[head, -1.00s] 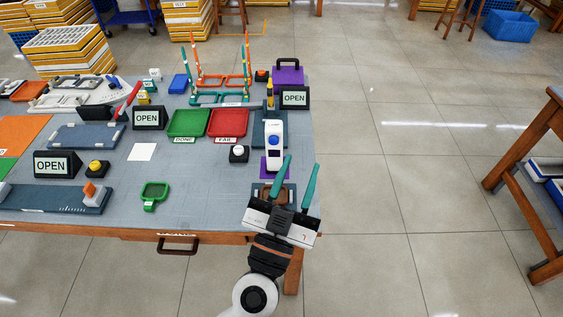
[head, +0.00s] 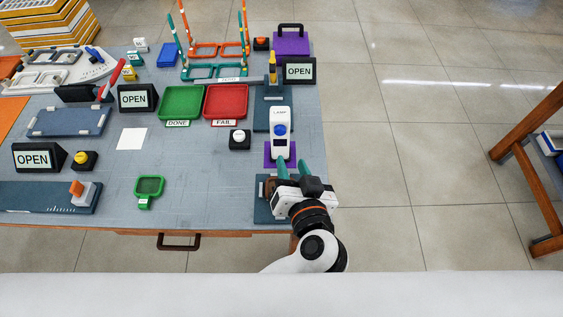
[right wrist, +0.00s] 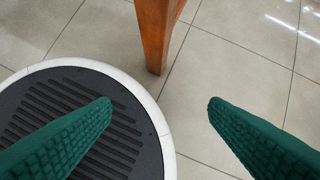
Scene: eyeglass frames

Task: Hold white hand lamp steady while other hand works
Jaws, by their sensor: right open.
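The white hand lamp (head: 280,121) with a blue button stands upright on a purple pad (head: 267,156) near the table's right edge in the head view. My left gripper (head: 295,165) is just in front of the lamp's lower end, its two teal fingers apart and nothing seen between them. Whether a fingertip touches the lamp cannot be told. My right gripper (right wrist: 160,102) shows only in the right wrist view. Its green fingers are wide apart and empty, over the floor and my round base.
Green (head: 182,103) and red (head: 226,102) trays, a white-button box (head: 239,141) and a green magnifier-like frame (head: 149,187) lie left of the lamp. An OPEN sign (head: 299,71) stands behind it. A table leg (right wrist: 155,35) shows near my right gripper.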

